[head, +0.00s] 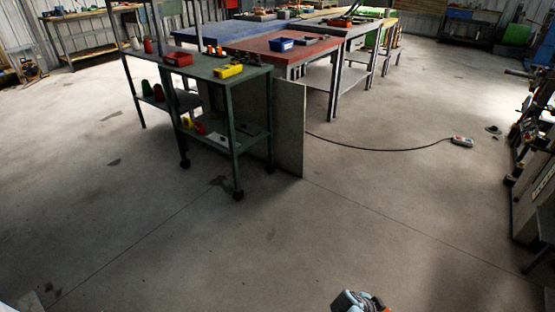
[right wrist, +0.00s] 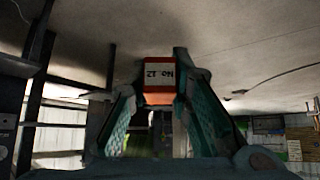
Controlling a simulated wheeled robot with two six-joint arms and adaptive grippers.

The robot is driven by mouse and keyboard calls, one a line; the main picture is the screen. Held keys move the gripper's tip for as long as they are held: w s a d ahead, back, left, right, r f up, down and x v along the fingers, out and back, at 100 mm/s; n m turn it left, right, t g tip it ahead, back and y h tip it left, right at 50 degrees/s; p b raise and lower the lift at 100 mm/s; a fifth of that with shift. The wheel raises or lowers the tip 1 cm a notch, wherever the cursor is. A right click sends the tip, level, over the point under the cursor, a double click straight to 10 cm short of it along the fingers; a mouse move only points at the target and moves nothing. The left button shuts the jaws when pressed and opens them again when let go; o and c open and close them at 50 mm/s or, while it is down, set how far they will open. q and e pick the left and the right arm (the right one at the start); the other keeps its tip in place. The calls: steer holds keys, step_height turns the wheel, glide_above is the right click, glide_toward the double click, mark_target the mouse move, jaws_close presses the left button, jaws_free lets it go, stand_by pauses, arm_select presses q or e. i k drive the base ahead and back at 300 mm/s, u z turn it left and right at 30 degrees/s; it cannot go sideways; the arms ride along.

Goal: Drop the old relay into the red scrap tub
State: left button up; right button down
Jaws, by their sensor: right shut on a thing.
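My right gripper (right wrist: 160,97) is shut on the old relay (right wrist: 160,72), an orange-red block with a white face and dark lettering, held between the fingertips. In the head view my right gripper (head: 360,301) shows only in part at the bottom edge, with a bit of orange at it, over bare floor. A small red tub (head: 179,59) sits on top of the green trolley, far ahead and to the left of my right gripper. Its inside is too small to make out. My left gripper is not in view.
The green trolley (head: 225,77) also bears a yellow bin (head: 229,71) and cones on its shelves. A grey panel (head: 290,130) stands at its right. A red-topped bench (head: 270,44) with a blue bin (head: 281,44) is behind. A cable (head: 385,149) crosses the floor. The near floor is clear.

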mark_target(186, 64)
steer(key=u, duration=0.9)
steer(key=i, duration=3.5)
steer(key=u, duration=1.3)
steer(key=i, duration=2.3)
steer(key=z, duration=1.9)
